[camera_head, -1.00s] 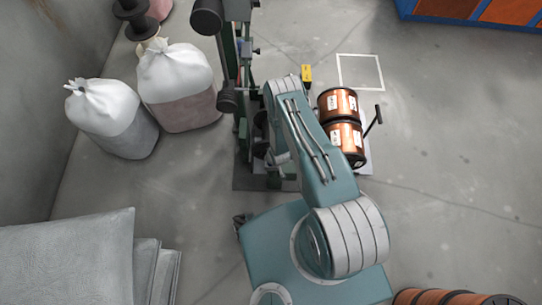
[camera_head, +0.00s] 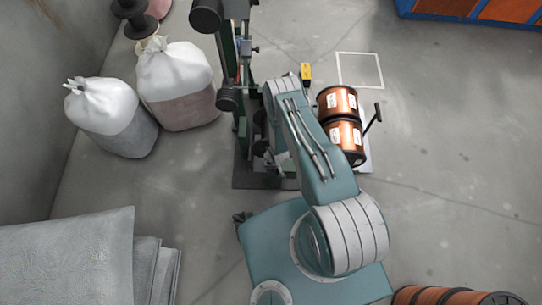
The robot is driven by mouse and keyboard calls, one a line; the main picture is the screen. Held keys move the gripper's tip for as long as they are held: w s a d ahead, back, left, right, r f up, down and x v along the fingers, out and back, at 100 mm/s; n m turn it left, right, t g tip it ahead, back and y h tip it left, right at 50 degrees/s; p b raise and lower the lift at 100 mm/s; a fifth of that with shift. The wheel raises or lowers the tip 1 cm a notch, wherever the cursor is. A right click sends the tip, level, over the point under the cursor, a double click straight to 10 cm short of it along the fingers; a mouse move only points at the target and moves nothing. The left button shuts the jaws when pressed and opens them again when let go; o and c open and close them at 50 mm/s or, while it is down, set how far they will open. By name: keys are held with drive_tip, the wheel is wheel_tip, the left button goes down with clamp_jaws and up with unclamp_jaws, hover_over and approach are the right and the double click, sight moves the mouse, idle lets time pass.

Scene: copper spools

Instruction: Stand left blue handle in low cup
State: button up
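I cannot make out a blue handle or a low cup in the head view. A small bluish part (camera_head: 246,47) shows on the green machine stand (camera_head: 229,60), too small to identify. My teal arm reaches up the middle of the picture toward this stand, and its far end bends down out of sight. My gripper is hidden behind the arm and the stand, so what it holds does not show. Dark round parts beside the arm's left edge are too unclear to name.
Two copper spools (camera_head: 345,141) stand right of my arm near a black-handled bar (camera_head: 373,118). Two white-topped sacks (camera_head: 177,86) and grey slabs (camera_head: 65,258) are left.

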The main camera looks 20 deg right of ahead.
drive_tip(key=a+v, duration=0.1)
drive_tip(key=v, duration=1.1)
drive_tip(key=w+d+r, duration=0.1)
drive_tip(key=w+r, duration=0.2)
drive_tip(key=r, duration=0.7)
drive_tip(key=w+r, duration=0.4)
drive_tip(key=r, duration=0.6)
drive_tip(key=w+d+r, duration=0.1)
drive_tip(key=w+r, duration=0.2)
drive_tip(key=r, duration=0.7)
drive_tip(key=s+r+m, duration=0.1)
drive_tip(key=s+r, duration=0.2)
drive_tip(key=r, duration=0.6)
drive_tip(key=s+r, duration=0.3)
drive_tip(key=r, duration=0.5)
drive_tip(key=s+a+r, duration=0.1)
drive_tip(key=s+r, duration=0.6)
drive_tip(key=s, duration=0.3)
drive_tip(key=s+r+t, duration=0.1)
drive_tip(key=s+r, duration=0.6)
drive_tip(key=s, duration=0.3)
drive_tip(key=shift+a+r+m+h, duration=0.3)
drive_tip(key=shift+a+r+m, duration=0.05)
drive_tip(key=shift+m, duration=0.05)
